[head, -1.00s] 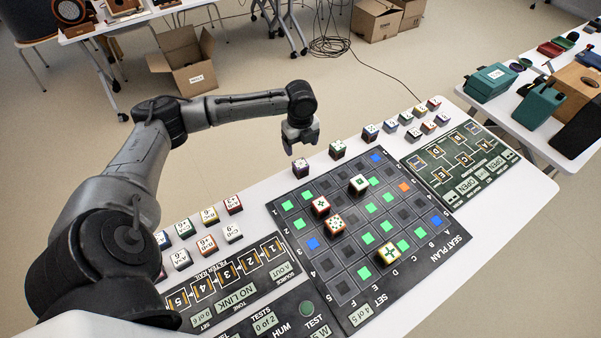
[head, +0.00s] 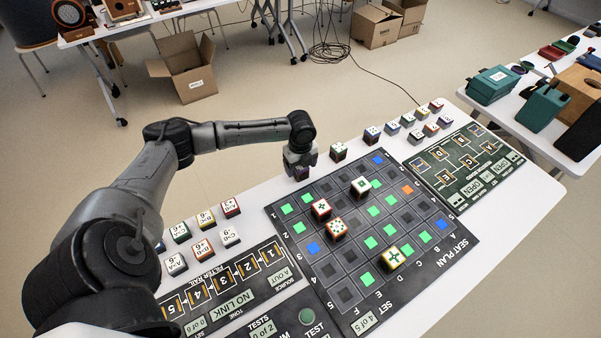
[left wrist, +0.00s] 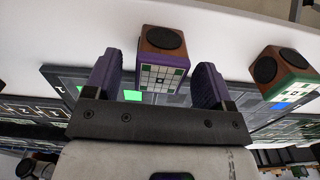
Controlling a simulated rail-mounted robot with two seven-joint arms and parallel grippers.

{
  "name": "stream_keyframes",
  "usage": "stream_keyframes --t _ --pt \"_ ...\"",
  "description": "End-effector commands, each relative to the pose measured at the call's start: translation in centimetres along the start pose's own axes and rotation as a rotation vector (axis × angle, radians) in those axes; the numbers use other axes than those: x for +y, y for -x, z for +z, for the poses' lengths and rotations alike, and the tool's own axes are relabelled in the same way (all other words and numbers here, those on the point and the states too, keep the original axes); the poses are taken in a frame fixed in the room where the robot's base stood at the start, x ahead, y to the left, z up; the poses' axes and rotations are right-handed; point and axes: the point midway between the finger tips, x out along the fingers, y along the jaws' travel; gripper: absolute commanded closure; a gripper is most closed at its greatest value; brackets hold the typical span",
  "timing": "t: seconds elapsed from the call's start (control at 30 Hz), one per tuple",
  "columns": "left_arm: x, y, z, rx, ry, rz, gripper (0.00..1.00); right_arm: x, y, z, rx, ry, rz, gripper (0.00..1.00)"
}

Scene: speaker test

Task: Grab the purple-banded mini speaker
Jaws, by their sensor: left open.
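The purple-banded mini speaker (head: 302,174) stands on the white table just beyond the seat plan board's far left corner, mostly hidden by my gripper in the head view. In the left wrist view the speaker (left wrist: 163,62) shows brown wood sides with black round cones, a purple band and a white grid-marked face. My left gripper (head: 299,168) is lowered over it and open. In the left wrist view its two fingers (left wrist: 158,78) stand on either side of the speaker, with a gap visible on each side.
A green-banded speaker (left wrist: 287,78) stands to the right, also in the head view (head: 338,152). More small speakers (head: 408,122) stand further right, and others (head: 203,248) at the left. Several sit on the seat plan board (head: 345,288).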

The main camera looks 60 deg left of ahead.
Motion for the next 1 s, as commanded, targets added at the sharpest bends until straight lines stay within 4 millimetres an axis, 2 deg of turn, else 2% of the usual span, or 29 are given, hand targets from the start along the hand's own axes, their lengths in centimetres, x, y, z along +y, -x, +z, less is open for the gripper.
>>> stream_keyframes --t 0.03,0.13,0.4,0.9,1.0 --pt "0.0 -1.1 -0.1 0.001 0.0 0.001 0.23 -0.1 -0.6 0.2 0.0 -0.001 -0.001 0.28" --pt "0.0 -2.1 -0.1 0.001 0.0 0.0 0.23 -0.1 -0.8 0.3 0.0 -0.003 -0.002 0.28" --pt "0.0 -2.2 0.0 0.0 0.0 0.0 0.24 -0.2 -0.8 0.2 0.0 -0.008 -0.006 0.28" --pt "0.0 -2.2 0.0 0.0 -0.001 0.0 0.72 -0.3 -0.8 0.2 0.0 -0.008 -0.006 0.28" --pt "0.0 -2.2 0.0 0.0 0.0 -0.001 0.79 -0.2 -0.8 0.2 0.0 -0.006 -0.004 0.28"
